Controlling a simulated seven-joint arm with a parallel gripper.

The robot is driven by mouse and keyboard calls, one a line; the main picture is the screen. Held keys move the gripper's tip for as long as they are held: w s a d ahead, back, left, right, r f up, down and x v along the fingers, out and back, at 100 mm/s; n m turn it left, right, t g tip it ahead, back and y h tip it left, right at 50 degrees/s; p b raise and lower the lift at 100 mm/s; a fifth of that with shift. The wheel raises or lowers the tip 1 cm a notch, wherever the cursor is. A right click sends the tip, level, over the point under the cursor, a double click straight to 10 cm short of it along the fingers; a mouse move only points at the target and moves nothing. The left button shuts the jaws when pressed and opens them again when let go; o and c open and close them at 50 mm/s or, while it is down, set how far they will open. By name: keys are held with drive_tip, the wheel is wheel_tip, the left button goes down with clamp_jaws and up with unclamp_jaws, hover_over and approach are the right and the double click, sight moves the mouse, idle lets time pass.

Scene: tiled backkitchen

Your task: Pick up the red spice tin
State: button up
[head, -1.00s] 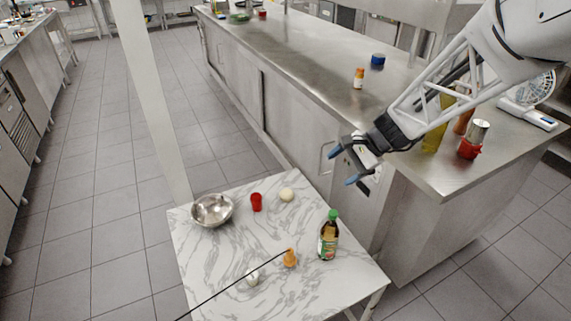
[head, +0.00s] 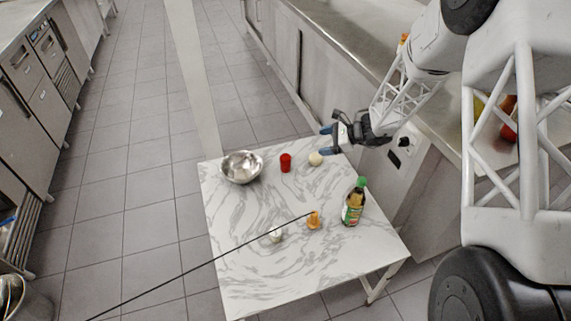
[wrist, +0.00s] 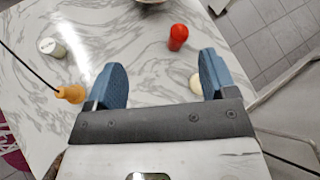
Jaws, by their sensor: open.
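The red spice tin (head: 286,163) stands upright on the white marbled table, between the metal bowl and a pale round item. It also shows in the wrist view (wrist: 177,37), ahead of my fingertips and toward the right finger. My gripper (head: 327,140) is in the air near the table's far right corner, to the right of the tin and apart from it. In the wrist view my gripper (wrist: 161,74) has its two blue fingers spread wide with nothing between them.
On the table (head: 245,280) are a metal bowl (head: 241,167), a pale round item (head: 315,158), a bottle with a green cap (head: 353,202), an orange item (head: 313,220) and a small white item (head: 276,235). A dark thin rod crosses the front. A steel counter stands at the right.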

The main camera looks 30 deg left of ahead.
sight(290, 162)
drive_tip(key=w+a+f+m, duration=0.1)
drive_tip(key=a+f, duration=0.2)
drive_tip(key=f, duration=0.3)
drive_tip(key=w+a+f+m+y, duration=0.1)
drive_tip(key=a+f+m, duration=0.1)
drive_tip(key=f, duration=0.3)
drive_tip(key=w+a+f+m+t, duration=0.1)
drive_tip(key=a+f, duration=0.3)
drive_tip(key=f, duration=0.2)
drive_tip(key=shift+a+f+m+y, duration=0.2)
drive_tip(key=shift+f+m+y, duration=0.15)
drive_tip(key=shift+m+y, duration=0.05)
drive_tip(key=shift+x, duration=1.3)
drive_tip(key=shift+x, duration=2.6)
drive_tip(key=shift+w, duration=0.1)
drive_tip(key=c, duration=1)
drive_tip(key=shift+r, duration=0.15)
